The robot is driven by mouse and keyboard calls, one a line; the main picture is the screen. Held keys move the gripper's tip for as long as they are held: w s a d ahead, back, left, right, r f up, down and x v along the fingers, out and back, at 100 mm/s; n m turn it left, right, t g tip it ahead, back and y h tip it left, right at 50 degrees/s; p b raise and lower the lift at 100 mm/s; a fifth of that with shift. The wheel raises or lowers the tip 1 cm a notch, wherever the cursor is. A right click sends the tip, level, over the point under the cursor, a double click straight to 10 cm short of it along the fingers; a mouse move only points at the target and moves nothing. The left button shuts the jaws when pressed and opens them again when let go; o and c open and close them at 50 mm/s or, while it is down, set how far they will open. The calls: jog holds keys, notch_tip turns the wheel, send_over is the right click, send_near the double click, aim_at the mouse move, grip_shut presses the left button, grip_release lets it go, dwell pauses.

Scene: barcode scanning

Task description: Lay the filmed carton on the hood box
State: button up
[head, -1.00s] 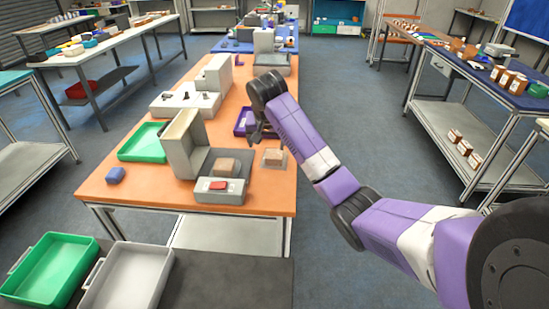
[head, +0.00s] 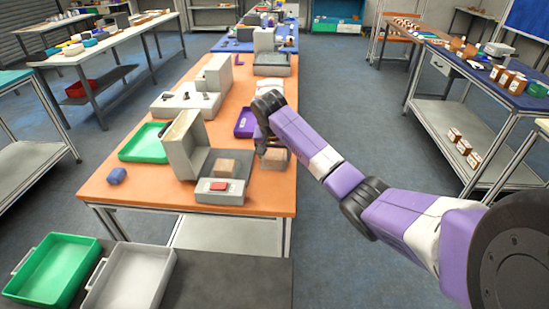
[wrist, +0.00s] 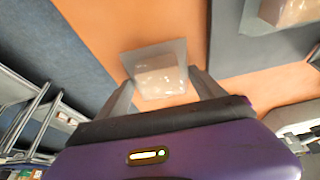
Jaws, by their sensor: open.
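The filmed carton (head: 274,160), a tan box on a pale, shiny sheet, lies near the right edge of the orange table. In the wrist view the carton (wrist: 160,82) shows between my open fingers, with the sheet reaching past it. My gripper (wrist: 163,90) is open and empty, its left finger close to the sheet; contact cannot be told. In the head view my gripper (head: 264,146) is just over the carton and partly hides it.
A grey unit with a red top (head: 220,190) stands before the plate. A green tray (head: 146,145) and blue block (head: 117,175) are at left. A purple tray (head: 245,123) lies behind my gripper. The table's right edge is close to the carton.

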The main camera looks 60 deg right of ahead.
jog(key=c, duration=1.7)
